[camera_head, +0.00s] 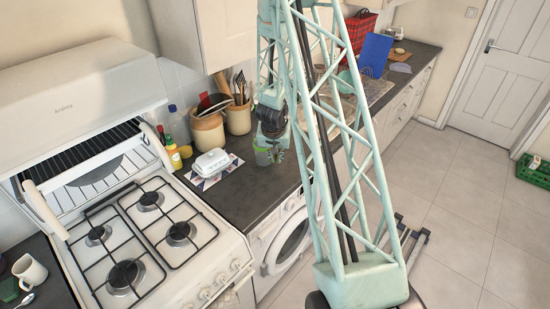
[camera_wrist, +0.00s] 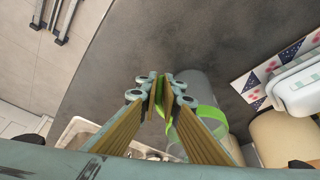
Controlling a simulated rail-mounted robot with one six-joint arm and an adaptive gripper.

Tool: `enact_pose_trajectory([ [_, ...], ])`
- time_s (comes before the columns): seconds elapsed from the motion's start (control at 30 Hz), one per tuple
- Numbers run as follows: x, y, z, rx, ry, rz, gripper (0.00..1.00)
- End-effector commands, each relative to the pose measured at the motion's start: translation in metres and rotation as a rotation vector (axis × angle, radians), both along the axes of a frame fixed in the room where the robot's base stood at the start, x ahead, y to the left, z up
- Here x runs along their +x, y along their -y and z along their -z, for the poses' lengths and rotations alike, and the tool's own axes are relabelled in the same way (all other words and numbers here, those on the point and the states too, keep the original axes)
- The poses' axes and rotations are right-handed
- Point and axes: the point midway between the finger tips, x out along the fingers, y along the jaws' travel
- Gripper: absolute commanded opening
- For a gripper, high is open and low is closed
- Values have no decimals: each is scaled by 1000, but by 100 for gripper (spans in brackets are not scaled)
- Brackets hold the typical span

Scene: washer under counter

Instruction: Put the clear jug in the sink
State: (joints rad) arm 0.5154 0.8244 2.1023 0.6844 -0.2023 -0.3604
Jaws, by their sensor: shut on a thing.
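The clear jug, with a green handle and rim, shows in the head view (camera_head: 262,157) below my gripper (camera_head: 271,133). In the wrist view, my gripper (camera_wrist: 161,92) is shut on the green handle of the jug (camera_wrist: 198,88). The jug's body is beside the right finger and partly hidden by it. I cannot tell whether its base touches the dark counter. What looks like the pale sink (camera_wrist: 78,130) shows at the lower left of the wrist view. My arm hides most of the sink area in the head view.
A white butter dish (camera_head: 211,162) lies on a patterned mat, with utensil crocks (camera_head: 208,130) behind it. A gas hob (camera_head: 150,235) is on the left. A blue board (camera_head: 375,54) and red checked bag (camera_head: 355,38) stand farther back. The counter around the jug is mostly clear.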

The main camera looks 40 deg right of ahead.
Motion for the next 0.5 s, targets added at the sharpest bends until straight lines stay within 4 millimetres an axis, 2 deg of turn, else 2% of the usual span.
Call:
enact_pose_trajectory([
  [0.5,0,0,-32,0,2,1,0],
])
